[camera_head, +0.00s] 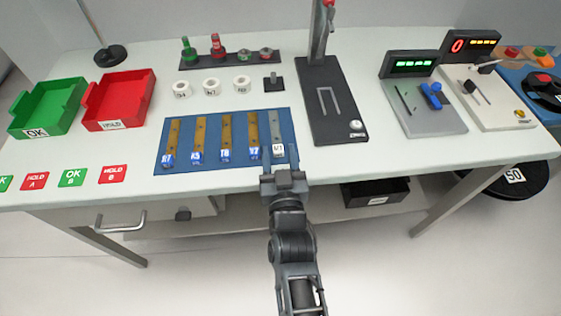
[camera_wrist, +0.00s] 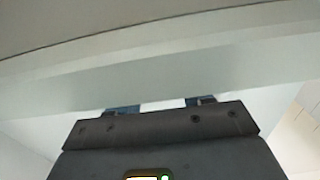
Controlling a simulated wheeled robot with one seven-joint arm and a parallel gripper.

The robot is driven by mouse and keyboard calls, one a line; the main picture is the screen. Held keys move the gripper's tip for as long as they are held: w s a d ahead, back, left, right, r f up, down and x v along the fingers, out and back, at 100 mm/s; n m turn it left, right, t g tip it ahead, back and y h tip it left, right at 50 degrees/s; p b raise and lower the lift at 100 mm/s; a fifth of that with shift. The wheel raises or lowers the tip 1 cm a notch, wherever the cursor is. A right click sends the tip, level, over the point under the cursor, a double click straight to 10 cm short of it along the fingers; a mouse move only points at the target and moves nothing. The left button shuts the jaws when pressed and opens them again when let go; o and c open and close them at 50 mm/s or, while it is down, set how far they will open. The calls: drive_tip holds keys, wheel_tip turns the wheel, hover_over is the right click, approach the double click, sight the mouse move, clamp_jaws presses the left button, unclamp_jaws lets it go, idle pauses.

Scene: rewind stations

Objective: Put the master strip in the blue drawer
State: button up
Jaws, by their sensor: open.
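A blue mat (camera_head: 171,157) near the table's front edge bears several strips side by side. Most are brown with blue-and-white tags. The rightmost strip (camera_head: 275,128) is grey with a white tag, and I cannot read for sure whether it is the master strip. My gripper (camera_head: 282,168) is at the table's front edge, just in front of the grey strip's tag. No clearly blue drawer shows; a pale drawer front with a metal handle (camera_head: 120,223) is under the table, lower left.
Green (camera_head: 48,107) and red (camera_head: 118,100) trays stand at left. White rolls (camera_head: 211,87) lie behind the mat. A black stand (camera_head: 330,105) rises right of it, with two devices (camera_head: 425,110) further right. A black box (camera_head: 375,193) is below the tabletop.

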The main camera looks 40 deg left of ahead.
drive_tip(key=b+v, duration=0.2)
drive_tip(key=v, duration=1)
drive_tip(key=shift+s+r, duration=0.1)
drive_tip(key=s+d+m+t+h, duration=0.2)
drive_tip(key=s+d+m+h, duration=0.1)
drive_tip(key=d, duration=1)
drive_tip(key=s+d+m+t+h, duration=0.15)
drive_tip(key=s+d+h, duration=0.25)
drive_tip(key=d, duration=0.8)
drive_tip(key=s+d+r+m+h, duration=0.3)
drive_tip(key=s+d, duration=0.3)
drive_tip(key=d, duration=0.3)
drive_tip(key=shift+s+d+r, duration=0.15)
drive_tip(key=shift+s+r, duration=0.2)
drive_tip(key=shift+o, duration=0.2)
drive_tip(key=s+d+r+m+h, duration=0.2)
drive_tip(key=s+d+r+h, duration=0.1)
drive_tip(key=s+d+r, duration=0.2)
wheel_tip(320, 180, up, 2)
drive_tip(key=shift+s+d+r+h, duration=0.2)
drive_tip(key=shift+s+h, duration=0.1)
drive_tip(key=shift+s, duration=0.7)
drive_tip(key=shift+o, duration=0.3)
drive_tip(key=shift+s+r+m, duration=0.15)
drive_tip(key=shift+r+m, duration=0.05)
drive_tip(key=shift+m, duration=0.05)
